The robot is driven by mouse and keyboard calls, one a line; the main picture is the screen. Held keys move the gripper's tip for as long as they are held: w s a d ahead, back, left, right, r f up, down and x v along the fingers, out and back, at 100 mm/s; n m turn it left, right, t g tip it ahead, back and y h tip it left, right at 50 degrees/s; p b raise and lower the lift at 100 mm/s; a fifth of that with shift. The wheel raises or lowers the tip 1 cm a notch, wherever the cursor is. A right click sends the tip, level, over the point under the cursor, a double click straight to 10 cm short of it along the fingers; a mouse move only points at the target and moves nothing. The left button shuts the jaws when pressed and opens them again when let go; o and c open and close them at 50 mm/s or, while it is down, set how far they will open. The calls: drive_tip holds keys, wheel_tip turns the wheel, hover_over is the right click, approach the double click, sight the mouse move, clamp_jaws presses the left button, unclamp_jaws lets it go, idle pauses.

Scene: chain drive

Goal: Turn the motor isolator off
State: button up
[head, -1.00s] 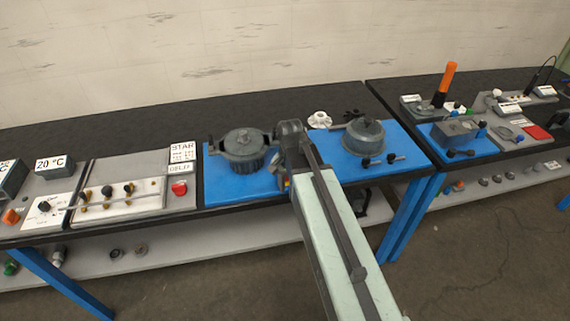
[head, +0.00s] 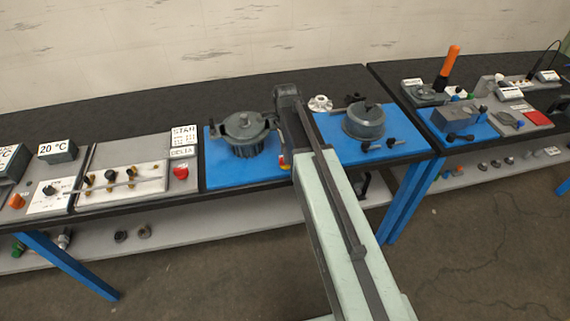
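No part in view is labelled legibly as the motor isolator, so I cannot tell which one it is. Candidates are a red knob (head: 180,172) beside the star/delta labels and an orange knob (head: 17,201) at the far left. A small red and yellow part (head: 283,161) shows just left of my arm, on the edge of the blue plate; my arm partly hides it. My arm reaches from the bottom right up over the bench, its dark far joint above the blue plates. My gripper's fingers are hidden behind the arm.
A grey round housing (head: 245,135) sits on the left blue plate (head: 220,172), another (head: 364,121) on the right one. A terminal panel (head: 122,182) stands left. An orange-topped post (head: 447,65) rises from the right bench. A lower shelf (head: 190,230) runs underneath.

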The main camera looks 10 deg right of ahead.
wheel_tip(320, 180, down, 2)
drive_tip(key=shift+f+b, duration=0.2)
drive_tip(key=shift+b, duration=0.4)
drive_tip(key=shift+r, duration=0.1)
